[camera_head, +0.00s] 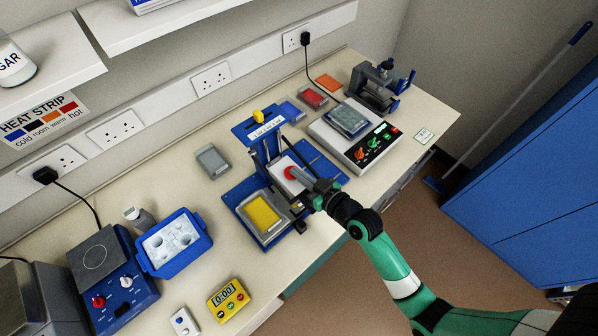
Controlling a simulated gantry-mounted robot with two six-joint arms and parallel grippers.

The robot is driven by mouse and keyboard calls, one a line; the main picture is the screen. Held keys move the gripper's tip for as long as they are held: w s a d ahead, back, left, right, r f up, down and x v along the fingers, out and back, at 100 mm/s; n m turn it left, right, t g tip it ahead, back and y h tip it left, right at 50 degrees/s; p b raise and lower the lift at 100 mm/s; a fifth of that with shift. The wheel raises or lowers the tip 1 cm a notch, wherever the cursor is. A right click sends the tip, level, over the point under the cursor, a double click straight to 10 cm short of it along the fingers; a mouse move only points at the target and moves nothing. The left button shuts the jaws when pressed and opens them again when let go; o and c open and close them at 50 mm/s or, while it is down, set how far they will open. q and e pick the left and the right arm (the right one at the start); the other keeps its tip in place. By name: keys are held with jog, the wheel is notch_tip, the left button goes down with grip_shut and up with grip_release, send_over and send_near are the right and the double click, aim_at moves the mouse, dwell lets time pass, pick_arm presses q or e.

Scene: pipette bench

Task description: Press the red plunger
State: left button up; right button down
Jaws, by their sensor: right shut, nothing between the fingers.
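The red plunger (290,172) is a small red round cap on a white plate in the middle of the blue pipette stand (240,197). My right gripper (296,174) comes in from the lower right. It is shut with nothing held, and its tip is at the plunger and covers part of it. I cannot tell whether the tip touches or presses the cap. A tray with a yellow insert (262,214) lies at the front of the stand. My left gripper is not in view.
A blue ice box (174,243), a hot plate (97,257) and a yellow timer (228,299) are at the left. A grey box (211,162) lies behind. Bare bench shows left of the stand.

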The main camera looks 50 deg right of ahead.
jog(key=shift+f, duration=0.1)
notch_tip(320, 180, up, 5)
jog(key=p, duration=0.5)
jog(key=b+v, duration=0.1)
jog(key=v, duration=0.9)
jog(key=shift+f, duration=0.4)
